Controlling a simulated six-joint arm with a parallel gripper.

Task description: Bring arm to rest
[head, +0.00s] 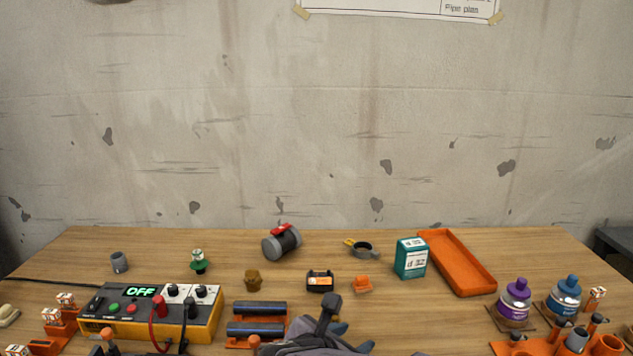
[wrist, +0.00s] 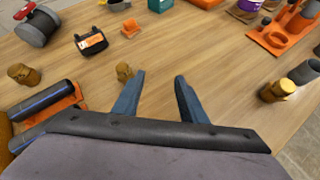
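My gripper (wrist: 158,98) shows in the wrist view with its two blue-grey fingers apart and nothing between them. It is above the wooden table (wrist: 185,60). In the head view my arm is at the bottom centre, over the front part of the table, and the blue fingertips (head: 352,335) show only in part. A small brass fitting (wrist: 124,72) lies beyond the left finger in the wrist view, apart from it.
A yellow control box (head: 150,310) reading OFF stands at left, beside dark pipes on an orange rack (head: 257,325). An orange tray (head: 458,263), teal box (head: 411,258) and purple-capped bottle (head: 515,300) stand to the right. The table between the fingers is bare.

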